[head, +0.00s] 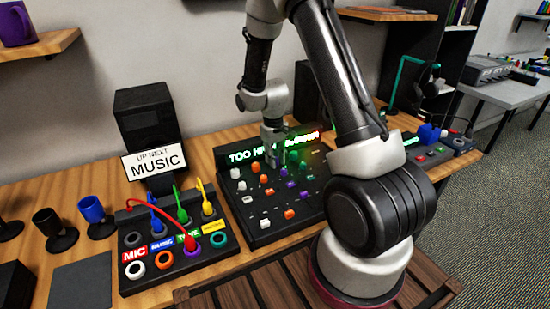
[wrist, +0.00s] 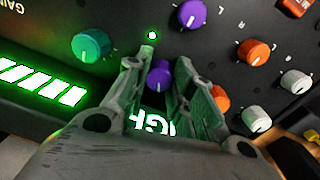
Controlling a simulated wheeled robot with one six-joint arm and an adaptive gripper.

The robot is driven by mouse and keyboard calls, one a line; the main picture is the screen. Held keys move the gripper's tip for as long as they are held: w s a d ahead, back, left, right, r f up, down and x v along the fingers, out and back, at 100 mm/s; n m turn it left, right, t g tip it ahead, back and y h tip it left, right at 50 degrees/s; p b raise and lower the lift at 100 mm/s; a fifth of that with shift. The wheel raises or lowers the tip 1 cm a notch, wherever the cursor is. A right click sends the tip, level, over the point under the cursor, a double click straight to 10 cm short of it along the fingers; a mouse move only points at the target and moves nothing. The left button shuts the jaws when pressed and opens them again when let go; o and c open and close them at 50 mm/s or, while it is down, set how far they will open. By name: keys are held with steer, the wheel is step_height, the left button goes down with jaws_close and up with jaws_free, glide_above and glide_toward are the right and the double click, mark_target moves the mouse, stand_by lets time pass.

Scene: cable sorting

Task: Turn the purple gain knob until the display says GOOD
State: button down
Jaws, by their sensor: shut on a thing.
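The mixer console (head: 262,237) stands on the wooden table. Its display (head: 247,156) shows green letters reading "TOO HI", with the rest hidden behind my gripper (head: 272,158). In the wrist view, my gripper (wrist: 166,62) points at the console face, with its two fingers on either side of a purple knob (wrist: 159,79). It is shut on that knob, and the fingers partly cover it. Another purple knob (wrist: 188,18) sits just beyond the fingertips. A small green light (wrist: 152,35) glows near them. Part of the display's lettering (wrist: 155,122) shows between the fingers.
Green (wrist: 90,45), orange (wrist: 253,51) and white (wrist: 256,118) knobs crowd around my fingers. Left of the console is a cable box (head: 180,262) with coloured plugs. A sign reading "UP NEXT MUSIC" (head: 154,162) stands behind it. A blue cup (head: 92,210) is farther left.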

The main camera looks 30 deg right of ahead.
steer(key=shift+n, duration=0.3)
steer(key=c, duration=1.2)
jaws_free()
steer(key=shift+r, duration=0.1)
steer(key=r, duration=1.1)
steer(key=shift+a+r, duration=0.2)
steer(key=shift+r, duration=0.2)
